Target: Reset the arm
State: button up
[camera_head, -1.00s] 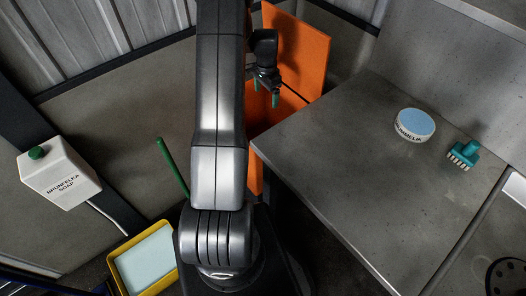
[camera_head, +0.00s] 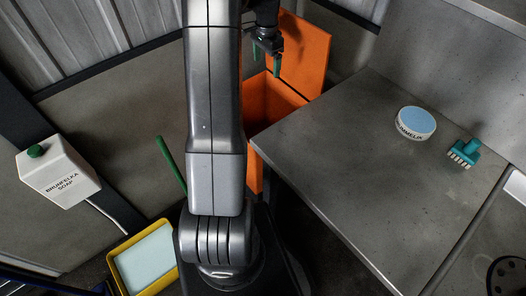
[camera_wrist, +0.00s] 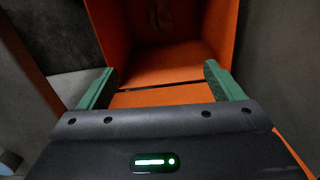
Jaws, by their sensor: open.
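My gripper (camera_head: 268,62) is at the top middle of the head view, with its green fingertips pointing down over the open orange bin (camera_head: 270,105). In the wrist view my gripper (camera_wrist: 160,88) is open, its two green fingers wide apart with nothing between them. Beyond the fingers the wrist view looks into the orange bin (camera_wrist: 170,60). A small dark shape shows at the bin's far inside, too dim to make out.
A grey worktop (camera_head: 340,180) lies to the right, with a round white tub (camera_head: 415,123) and a teal brush (camera_head: 464,152) on it. A white soap dispenser (camera_head: 57,176) hangs at left. A yellow tray (camera_head: 143,258) with pale liquid stands low at left.

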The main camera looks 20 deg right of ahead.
jog(key=shift+r, duration=0.4)
notch_tip(320, 180, down, 16)
jog(key=shift+b, duration=0.35)
jog(key=shift+r, duration=0.15)
dwell(0.3)
